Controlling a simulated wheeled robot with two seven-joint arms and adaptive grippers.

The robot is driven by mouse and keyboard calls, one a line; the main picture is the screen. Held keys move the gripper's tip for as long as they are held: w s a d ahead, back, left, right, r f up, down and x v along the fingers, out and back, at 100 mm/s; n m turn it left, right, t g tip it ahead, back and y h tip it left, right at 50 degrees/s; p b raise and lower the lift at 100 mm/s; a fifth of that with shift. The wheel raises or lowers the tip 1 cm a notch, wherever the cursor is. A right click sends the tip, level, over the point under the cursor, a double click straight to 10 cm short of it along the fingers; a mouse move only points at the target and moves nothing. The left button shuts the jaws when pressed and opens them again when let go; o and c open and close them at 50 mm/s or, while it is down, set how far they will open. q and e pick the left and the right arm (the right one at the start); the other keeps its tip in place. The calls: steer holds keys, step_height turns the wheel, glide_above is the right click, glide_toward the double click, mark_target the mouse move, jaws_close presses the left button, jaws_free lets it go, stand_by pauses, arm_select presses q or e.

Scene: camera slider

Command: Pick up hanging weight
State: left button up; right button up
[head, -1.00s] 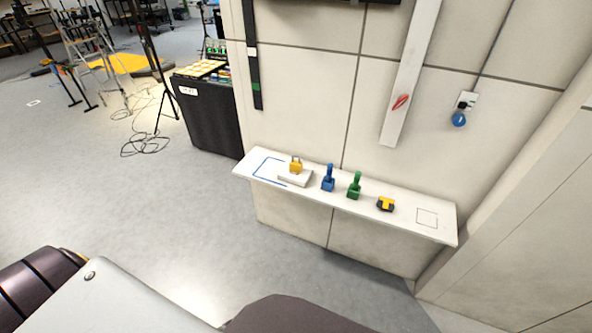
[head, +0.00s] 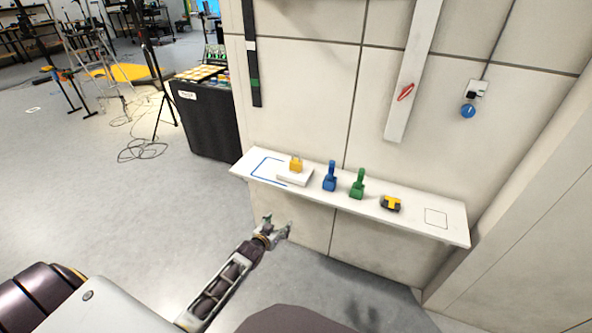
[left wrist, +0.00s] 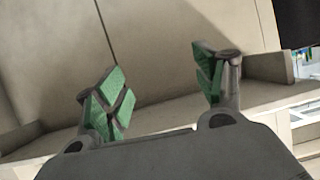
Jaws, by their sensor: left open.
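A yellow weight with a loop handle on top (head: 295,164) stands on a small white block (head: 295,177) at the left part of the white shelf. It looks like the hanging weight, but I cannot be sure. My left gripper (head: 277,226) is in front of and below the shelf edge, apart from the weight. It is open and empty. In the left wrist view the two green-padded fingers (left wrist: 160,90) are spread wide, facing the wall and the shelf's underside; the weight does not show there. My right gripper is not in view.
The shelf (head: 415,229) also holds a blue tool (head: 330,177), a green tool (head: 357,184) and a yellow-black item (head: 391,203), right of the weight. A blue round object (head: 467,111) hangs at a wall socket. A black cabinet (head: 206,120) stands left. Floor before the shelf is clear.

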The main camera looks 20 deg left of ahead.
arm_select(q)
steer(key=w+r+t+b, duration=0.2)
steer(key=w+r, duration=0.2)
steer(key=r, duration=0.7)
steer(key=t+b, duration=0.1)
steer(key=t, duration=0.2)
glide_toward(296, 162)
steer(key=s+r, duration=0.3)
steer(key=shift+a+f, duration=0.1)
steer(key=shift+a, duration=0.05)
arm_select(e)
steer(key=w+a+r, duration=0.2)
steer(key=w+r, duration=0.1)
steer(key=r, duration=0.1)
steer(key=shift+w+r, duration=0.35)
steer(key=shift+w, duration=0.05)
arm_select(q)
steer(key=shift+w, duration=0.1)
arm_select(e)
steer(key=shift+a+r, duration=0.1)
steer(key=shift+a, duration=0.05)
